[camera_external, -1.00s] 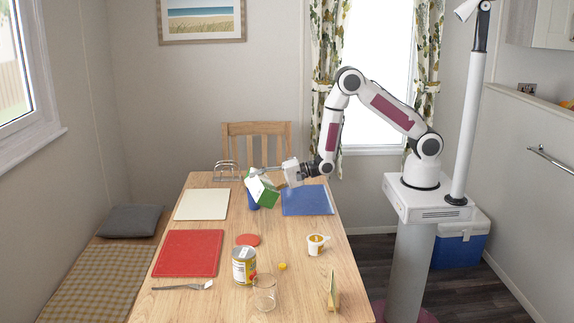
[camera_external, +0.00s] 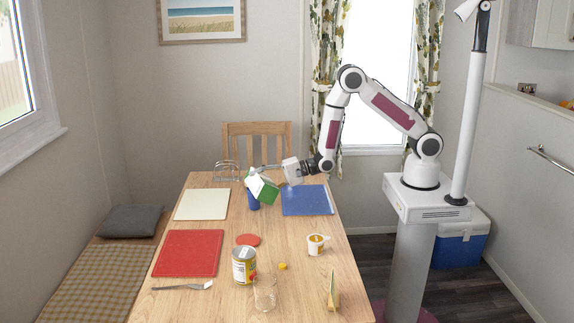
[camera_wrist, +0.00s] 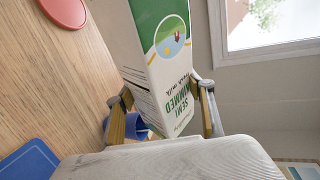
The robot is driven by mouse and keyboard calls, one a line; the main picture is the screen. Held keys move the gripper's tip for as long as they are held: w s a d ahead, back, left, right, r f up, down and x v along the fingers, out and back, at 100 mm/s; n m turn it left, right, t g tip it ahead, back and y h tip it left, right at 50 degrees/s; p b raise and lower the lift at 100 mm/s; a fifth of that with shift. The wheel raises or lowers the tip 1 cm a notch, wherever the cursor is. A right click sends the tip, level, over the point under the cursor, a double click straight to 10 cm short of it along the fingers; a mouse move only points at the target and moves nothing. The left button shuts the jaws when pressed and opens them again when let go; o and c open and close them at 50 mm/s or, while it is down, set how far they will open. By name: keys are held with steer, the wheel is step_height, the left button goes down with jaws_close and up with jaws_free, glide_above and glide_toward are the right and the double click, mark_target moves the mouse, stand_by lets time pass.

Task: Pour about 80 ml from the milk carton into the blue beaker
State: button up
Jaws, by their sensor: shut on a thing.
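The green and white milk carton (camera_external: 262,188) is held tilted above the table in the external view. My gripper (camera_external: 266,169) is shut on it. In the wrist view the carton (camera_wrist: 165,60) sits between the two fingers of my gripper (camera_wrist: 165,112). The blue beaker (camera_external: 253,203) stands on the table just under the carton, its upper part hidden by it. In the wrist view a part of the beaker (camera_wrist: 136,127) shows behind a finger. I cannot see any milk stream or the level in the beaker.
A blue mat (camera_external: 307,200) lies right of the beaker and a cream mat (camera_external: 202,204) left. A toast rack (camera_external: 227,171) stands behind. Nearer are a red mat (camera_external: 188,253), a tin (camera_external: 244,265), a glass (camera_external: 265,293) and a yellow-filled cup (camera_external: 316,244).

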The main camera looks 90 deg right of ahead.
steer(key=shift+a+r, duration=0.1)
steer(key=shift+a, duration=0.1)
steer(key=shift+s+a, duration=0.15)
steer(key=shift+a, duration=0.45)
steer(key=shift+r, duration=0.1)
stand_by(1.7)
